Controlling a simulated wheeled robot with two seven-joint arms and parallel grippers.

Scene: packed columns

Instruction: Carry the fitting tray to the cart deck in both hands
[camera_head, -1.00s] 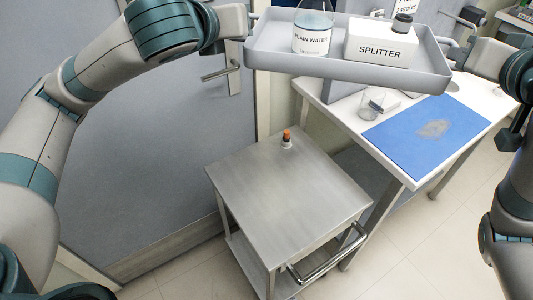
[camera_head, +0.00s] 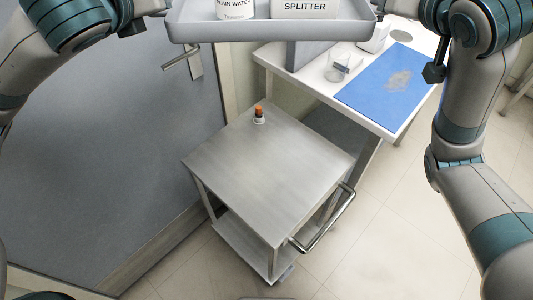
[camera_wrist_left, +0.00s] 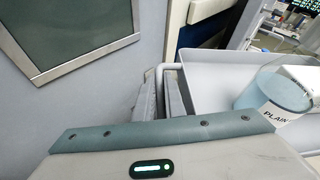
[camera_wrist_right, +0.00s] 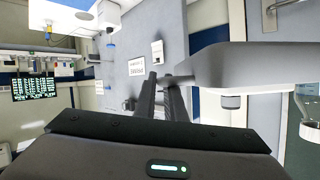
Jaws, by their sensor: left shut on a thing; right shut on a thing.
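The grey fitting tray (camera_head: 270,32) hangs in the air at the top of the head view, roughly level and cut off by the frame. It carries a bottle labelled PLAIN WATER (camera_head: 235,10) and a white box labelled SPLITTER (camera_head: 305,9). My left gripper (camera_wrist_left: 163,92) is shut on the tray's left handle. My right gripper (camera_wrist_right: 163,92) is shut at the tray's opposite end, where the tray (camera_wrist_right: 240,70) shows side-on. The metal cart deck (camera_head: 265,170) is below and nearer than the tray, with clear space between them.
The rest of the deck is bare. A push handle (camera_head: 325,225) juts from its right front. A white table with a blue mat (camera_head: 388,92) stands behind right; a door (camera_head: 90,150) is at left.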

